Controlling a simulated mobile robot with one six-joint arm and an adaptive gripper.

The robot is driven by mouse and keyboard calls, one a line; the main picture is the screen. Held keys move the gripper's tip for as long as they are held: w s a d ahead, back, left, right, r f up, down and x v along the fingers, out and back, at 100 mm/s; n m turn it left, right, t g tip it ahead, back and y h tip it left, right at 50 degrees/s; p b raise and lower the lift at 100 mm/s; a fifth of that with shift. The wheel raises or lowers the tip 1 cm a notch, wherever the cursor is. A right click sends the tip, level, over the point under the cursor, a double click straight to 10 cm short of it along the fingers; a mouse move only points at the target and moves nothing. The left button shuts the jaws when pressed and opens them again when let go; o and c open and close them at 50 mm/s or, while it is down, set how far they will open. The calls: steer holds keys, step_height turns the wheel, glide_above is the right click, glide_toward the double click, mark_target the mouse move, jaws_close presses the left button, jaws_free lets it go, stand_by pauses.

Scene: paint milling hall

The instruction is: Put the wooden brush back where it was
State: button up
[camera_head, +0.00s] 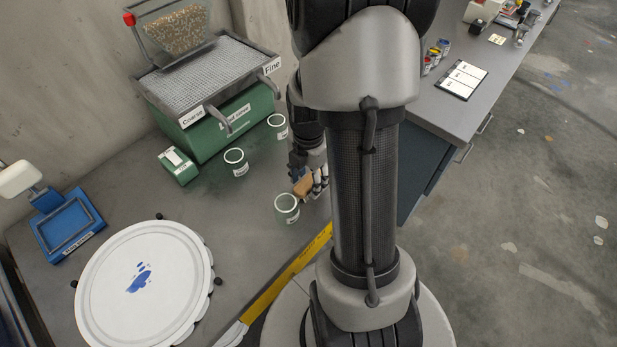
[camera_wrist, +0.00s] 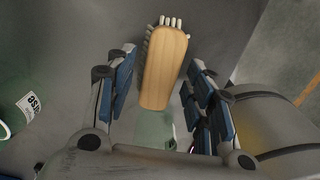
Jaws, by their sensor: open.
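The wooden brush (camera_wrist: 164,68) has a tan wooden back and pale bristles along its far end and left side. In the wrist view it lies between the two blue-padded fingers of my gripper (camera_wrist: 162,58), with gaps visible on both sides. My gripper is open around it. In the head view the brush (camera_head: 302,186) is a small brown block beside my gripper (camera_head: 314,180), partly hidden by it and my arm. Whether the brush rests on the bench or another surface cannot be told.
A white-rimmed jar (camera_head: 287,208) stands close in front of the brush. Two more jars (camera_head: 236,162) (camera_head: 277,127) stand behind.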

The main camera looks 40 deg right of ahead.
mark_target(308, 181)
step_height(308, 181, up, 12)
steer(key=p, duration=0.4)
steer(key=s+a+r+m+t, duration=0.1)
steer(key=a+r+m+t, duration=0.1)
steer(key=a+r+m, duration=0.75)
steer(key=s+a+r+m+t, duration=0.2)
steer(key=s+a+r+m, duration=0.3)
steer(key=s+a+m, duration=0.3)
steer(key=a+m, duration=0.1)
steer(key=a, duration=0.1)
steer(key=shift+s+a+r+t, duration=0.15)
steer(key=shift+a+r+t, duration=0.1)
steer(key=shift+a+t, duration=0.1)
